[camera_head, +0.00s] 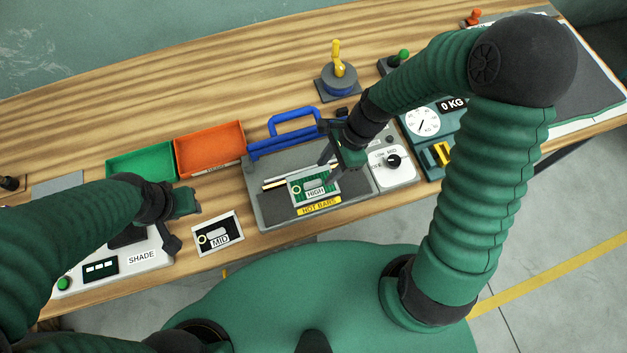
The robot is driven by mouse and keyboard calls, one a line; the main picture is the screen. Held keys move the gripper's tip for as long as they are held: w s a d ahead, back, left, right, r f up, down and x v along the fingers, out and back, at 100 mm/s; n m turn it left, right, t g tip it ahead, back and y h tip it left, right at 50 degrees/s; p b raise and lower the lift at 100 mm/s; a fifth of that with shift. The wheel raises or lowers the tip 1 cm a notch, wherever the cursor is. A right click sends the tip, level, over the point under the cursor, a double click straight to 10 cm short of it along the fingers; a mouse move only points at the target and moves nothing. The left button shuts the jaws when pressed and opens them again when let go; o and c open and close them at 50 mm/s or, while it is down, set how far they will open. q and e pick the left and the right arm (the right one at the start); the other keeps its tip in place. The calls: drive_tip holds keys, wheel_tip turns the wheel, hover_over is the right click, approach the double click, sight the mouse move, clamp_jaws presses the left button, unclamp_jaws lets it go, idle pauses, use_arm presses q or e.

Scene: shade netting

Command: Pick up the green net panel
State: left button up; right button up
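The green net panel (309,183), in a pale frame with a HIGH label, lies on the grey HOT BARS machine (262,208) at the middle of the bench. My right gripper (335,164) points down at the panel's upper right corner. Its fingers look apart, with no panel clearly between them; whether they touch the panel I cannot tell. My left gripper (184,222) is open and empty, above the right end of the white SHADE device (143,258). A black panel marked MID (218,234) lies on the bench just right of it.
A green tray (141,162) and an orange tray (210,148) stand behind. The machine's blue handle (294,120) rises behind the panel. A dial box (392,166) and a 0 KG scale (423,122) stand right. A yellow-handled device (338,75) stands farther back. Bare wood lies behind the trays.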

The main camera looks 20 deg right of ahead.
sight(318, 180)
drive_tip(key=a+f, duration=0.3)
drive_tip(key=f, duration=0.1)
drive_tip(key=shift+s+a, duration=0.25)
drive_tip(key=shift+s, duration=0.1)
drive_tip(key=shift+w+d+f, duration=0.15)
drive_tip(key=shift+d+f, duration=0.05)
drive_tip(key=shift+w+d, duration=0.1)
drive_tip(key=shift+d, duration=0.2)
drive_tip(key=c, duration=0.8)
drive_tip(key=shift+a, duration=0.3)
clamp_jaws()
